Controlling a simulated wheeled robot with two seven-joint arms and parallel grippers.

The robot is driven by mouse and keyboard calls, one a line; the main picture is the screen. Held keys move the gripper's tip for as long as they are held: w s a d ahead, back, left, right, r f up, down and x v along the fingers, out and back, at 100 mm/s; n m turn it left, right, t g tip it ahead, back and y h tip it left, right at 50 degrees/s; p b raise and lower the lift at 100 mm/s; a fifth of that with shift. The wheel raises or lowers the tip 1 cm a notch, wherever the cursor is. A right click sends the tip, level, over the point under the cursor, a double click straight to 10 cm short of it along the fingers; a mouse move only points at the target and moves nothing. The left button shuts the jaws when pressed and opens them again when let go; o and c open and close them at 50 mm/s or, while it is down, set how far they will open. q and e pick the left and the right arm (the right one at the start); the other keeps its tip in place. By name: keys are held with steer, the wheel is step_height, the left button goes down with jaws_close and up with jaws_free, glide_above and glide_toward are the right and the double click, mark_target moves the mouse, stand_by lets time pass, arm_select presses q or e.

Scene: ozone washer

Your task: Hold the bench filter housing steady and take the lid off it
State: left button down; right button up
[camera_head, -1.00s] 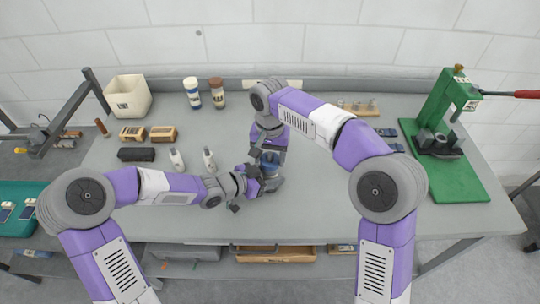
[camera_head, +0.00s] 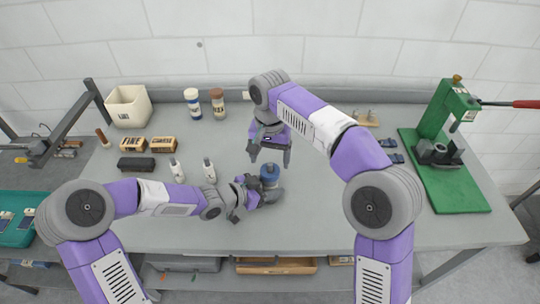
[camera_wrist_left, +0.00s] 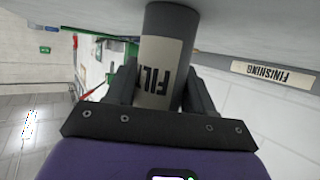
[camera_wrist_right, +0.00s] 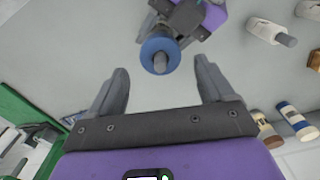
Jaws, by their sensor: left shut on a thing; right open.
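The filter housing (camera_head: 272,187) is a grey cylinder standing on the bench. Its label, partly hidden, shows in the left wrist view (camera_wrist_left: 158,75). The blue lid (camera_head: 269,172) sits on top of it. In the right wrist view the lid (camera_wrist_right: 160,52) is a blue disc with a grey knob. My left gripper (camera_head: 264,195) is shut on the housing's body from the side; its fingers flank the housing in the left wrist view (camera_wrist_left: 160,90). My right gripper (camera_head: 270,156) is open and empty, fingers pointing down, apart from the lid and just beyond it in the head view.
Two small white bottles (camera_head: 193,171) stand left of the housing, close to my left forearm. Two capped jars (camera_head: 205,104) and a cream bin (camera_head: 128,106) stand at the back. A green press (camera_head: 442,155) stands at the right. The bench front is largely clear.

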mark_target(270, 164)
steer(key=m, duration=0.2)
steer(key=shift+r+m, duration=0.3)
step_height(270, 164, up, 3)
steer(key=m, duration=0.3)
steer(key=shift+f+m, duration=0.2)
steer(key=shift+m, duration=0.2)
steer(key=shift+f, duration=3.9)
steer(key=shift+c, duration=0.4)
steer(key=c, duration=1)
steer(key=n, duration=0.6)
steer(key=shift+n, duration=0.4)
